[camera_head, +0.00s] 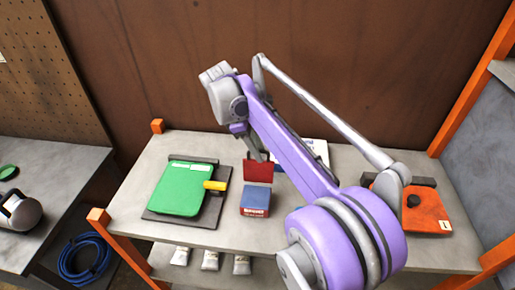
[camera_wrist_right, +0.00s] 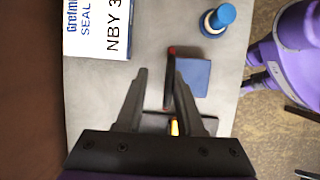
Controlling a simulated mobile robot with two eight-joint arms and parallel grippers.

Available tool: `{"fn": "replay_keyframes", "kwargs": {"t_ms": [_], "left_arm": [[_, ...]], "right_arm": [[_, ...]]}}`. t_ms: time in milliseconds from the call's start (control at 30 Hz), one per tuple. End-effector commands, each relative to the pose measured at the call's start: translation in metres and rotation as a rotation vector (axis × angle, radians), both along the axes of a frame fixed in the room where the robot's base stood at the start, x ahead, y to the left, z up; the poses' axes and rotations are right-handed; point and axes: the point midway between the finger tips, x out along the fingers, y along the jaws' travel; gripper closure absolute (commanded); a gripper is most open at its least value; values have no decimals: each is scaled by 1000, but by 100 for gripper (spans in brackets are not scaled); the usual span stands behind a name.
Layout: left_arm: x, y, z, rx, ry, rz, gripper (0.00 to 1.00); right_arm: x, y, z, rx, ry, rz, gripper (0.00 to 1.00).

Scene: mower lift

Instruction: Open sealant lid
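A small box (camera_head: 255,201) with a blue top and a red lower front stands mid-bench; its label is too small to read. A red panel (camera_head: 258,171) stands upright at its far edge, like a raised lid. In the right wrist view the panel (camera_wrist_right: 169,78) shows edge-on beside the blue top (camera_wrist_right: 194,78). My right gripper (camera_wrist_right: 162,80) is open, its fingers on either side of the panel's line, nearer the right finger; I cannot tell whether they touch. The arm partly hides the gripper in the head view. My left gripper is not in view.
A green case (camera_head: 182,189) with a yellow latch lies on a dark mat, left of the box. A white carton (camera_wrist_right: 97,30) marked "SEAL" and a blue-capped bottle (camera_wrist_right: 216,20) stand nearby. An orange item (camera_head: 425,212) sits right. Orange posts (camera_head: 98,216) edge the bench.

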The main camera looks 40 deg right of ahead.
Motion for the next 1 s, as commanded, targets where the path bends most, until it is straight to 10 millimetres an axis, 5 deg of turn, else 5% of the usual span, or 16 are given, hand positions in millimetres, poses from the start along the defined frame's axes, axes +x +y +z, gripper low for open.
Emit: {"fn": "replay_keyframes", "kwargs": {"t_ms": [233,700,1000], "left_arm": [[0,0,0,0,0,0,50],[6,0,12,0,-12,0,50],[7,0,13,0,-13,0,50]], "right_arm": [[4,5,10,3,0,2,58],[26,28,91,-1,-2,1,58],[28,32,101,-1,-1,0,58]]}}
